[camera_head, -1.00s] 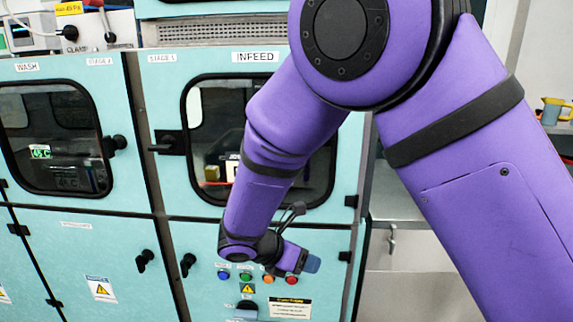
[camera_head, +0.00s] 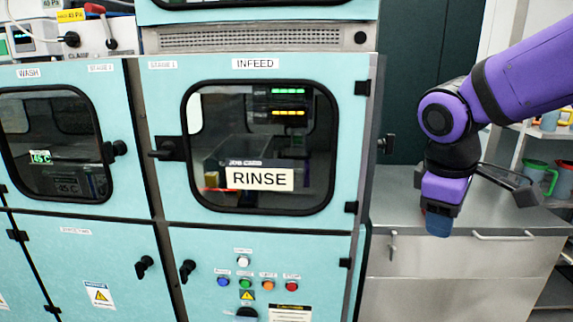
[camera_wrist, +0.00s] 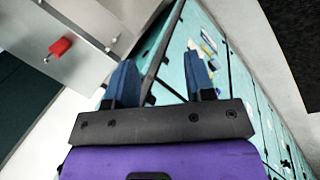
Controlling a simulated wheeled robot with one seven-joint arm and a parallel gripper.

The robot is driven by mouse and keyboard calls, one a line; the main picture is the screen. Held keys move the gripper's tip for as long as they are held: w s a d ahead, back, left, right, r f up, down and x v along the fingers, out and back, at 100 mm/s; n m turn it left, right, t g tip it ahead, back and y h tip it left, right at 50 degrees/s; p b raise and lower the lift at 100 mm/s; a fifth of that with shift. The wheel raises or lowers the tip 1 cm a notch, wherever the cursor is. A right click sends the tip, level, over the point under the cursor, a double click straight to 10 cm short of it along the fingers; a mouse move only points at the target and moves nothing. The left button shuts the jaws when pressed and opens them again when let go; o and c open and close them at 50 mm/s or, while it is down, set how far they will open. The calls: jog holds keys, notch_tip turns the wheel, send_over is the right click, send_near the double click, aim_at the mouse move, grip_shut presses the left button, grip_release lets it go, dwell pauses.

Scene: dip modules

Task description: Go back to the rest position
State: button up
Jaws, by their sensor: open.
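My gripper (camera_head: 438,222) hangs at the end of the purple arm on the right of the head view, pointing down. It is in front of the grey counter, to the right of the teal machine, and touches nothing that I can see. In the wrist view my gripper (camera_wrist: 162,82) shows two blue fingers spread apart with nothing between them. The teal machine (camera_head: 200,245) has a closed windowed door marked INFEED, with a RINSE sign (camera_head: 259,178) in its window.
A row of coloured buttons (camera_head: 257,283) sits below the infeed door. A closed WASH door (camera_head: 60,145) is at the left. A red knob (camera_wrist: 60,46) shows in the wrist view.

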jog(key=s+d+r+m+t+y, duration=0.1)
jog(key=s+d+r+m, duration=0.1)
jog(key=s+m, duration=0.2)
jog(key=s+d+r+m+t+y, duration=0.1)
jog(key=s+d+r+m+t, duration=0.1)
jog(key=s+m, duration=0.3)
jog(key=s, duration=0.2)
jog(key=shift+s+d+r+t, duration=0.2)
jog(key=shift+s+d+t, duration=0.1)
jog(key=shift+s+d, duration=0.1)
dwell(0.3)
